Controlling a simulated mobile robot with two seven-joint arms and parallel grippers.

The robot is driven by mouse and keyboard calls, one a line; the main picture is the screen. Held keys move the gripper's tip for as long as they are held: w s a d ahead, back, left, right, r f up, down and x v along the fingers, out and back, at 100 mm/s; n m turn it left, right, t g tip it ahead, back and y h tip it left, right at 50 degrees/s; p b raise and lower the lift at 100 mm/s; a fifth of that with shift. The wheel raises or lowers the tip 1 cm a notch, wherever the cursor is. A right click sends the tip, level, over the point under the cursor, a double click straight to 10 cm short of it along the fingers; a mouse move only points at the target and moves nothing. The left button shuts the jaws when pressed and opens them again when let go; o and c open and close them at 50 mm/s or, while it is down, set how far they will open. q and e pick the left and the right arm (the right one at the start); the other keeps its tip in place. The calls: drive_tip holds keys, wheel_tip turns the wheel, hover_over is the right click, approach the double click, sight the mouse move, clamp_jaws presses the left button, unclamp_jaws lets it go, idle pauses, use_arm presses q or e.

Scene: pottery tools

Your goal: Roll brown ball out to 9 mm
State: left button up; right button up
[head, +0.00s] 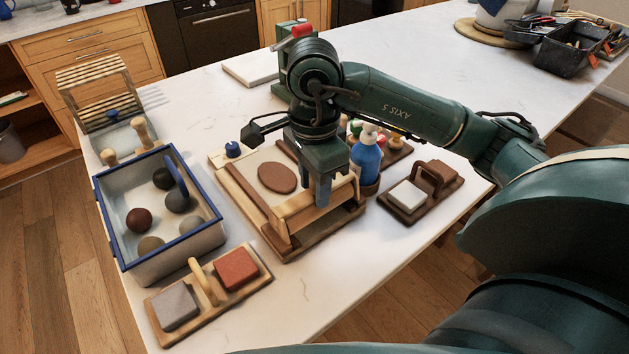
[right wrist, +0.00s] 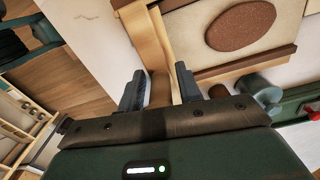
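A flat oval of brown clay (head: 277,177) lies on the pale face of the wooden rolling board (head: 237,192); it also shows in the right wrist view (right wrist: 240,24). A light wooden roller (head: 298,208) lies across the near part of the board, apart from the clay. My right gripper (head: 324,200) points down at the roller's right end. In the right wrist view its fingers (right wrist: 160,82) stand apart on either side of a brown wooden handle (right wrist: 160,93), with a narrow gap visible. My left gripper is not in view.
A blue-rimmed box (head: 208,238) on the left holds several clay balls. A stamp rack (head: 257,286) stands in front of it. A blue bottle (head: 367,160) and another block stand (head: 443,196) are close on the gripper's right. The counter behind is mostly clear.

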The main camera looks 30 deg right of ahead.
drive_tip(key=o, duration=0.3)
drive_tip(key=shift+r, duration=0.3)
wheel_tip(320, 180, up, 5)
drive_tip(key=shift+w+r+p, duration=0.1)
drive_tip(key=shift+p, duration=0.3)
wheel_tip(320, 180, up, 6)
drive_tip(key=shift+r+p, duration=0.25)
drive_tip(key=shift+p, duration=0.3)
drive_tip(key=shift+r, duration=0.4)
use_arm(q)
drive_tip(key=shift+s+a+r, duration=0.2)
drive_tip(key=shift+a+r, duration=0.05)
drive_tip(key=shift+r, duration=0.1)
